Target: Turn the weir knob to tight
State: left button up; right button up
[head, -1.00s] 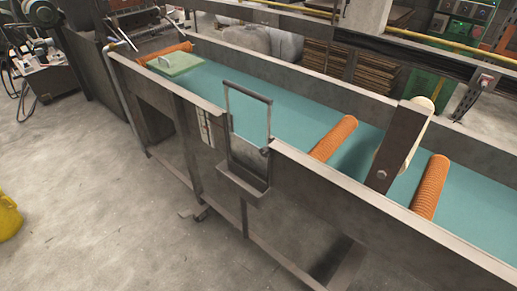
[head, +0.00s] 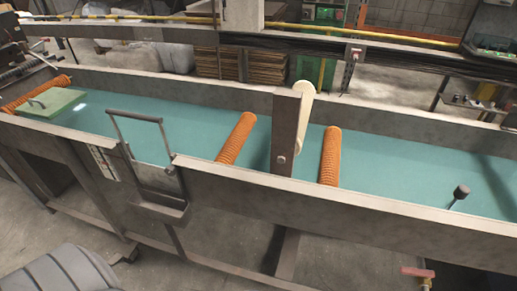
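A black round knob (head: 461,191) on a thin tilted stem stands at the right part of the long metal trough (head: 330,207). It may be the weir knob, but I cannot tell for sure. Its lower end is by the near wall. A small red handle (head: 417,272) on a brass-coloured fitting shows below the trough at the lower right. Neither of my grippers is in view, and nothing is seen touching the knob or the red handle.
The trough holds teal water or lining, with orange ribbed rollers (head: 236,138) (head: 330,157) across it. A dark upright post (head: 286,133) stands between them. A metal frame (head: 139,117) rises at the near wall. A green block (head: 52,103) lies at the far left.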

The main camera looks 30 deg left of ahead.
aim_at(170, 170)
jog(key=z, duration=2.7)
jog(key=k, duration=2.3)
jog(key=u, duration=0.15)
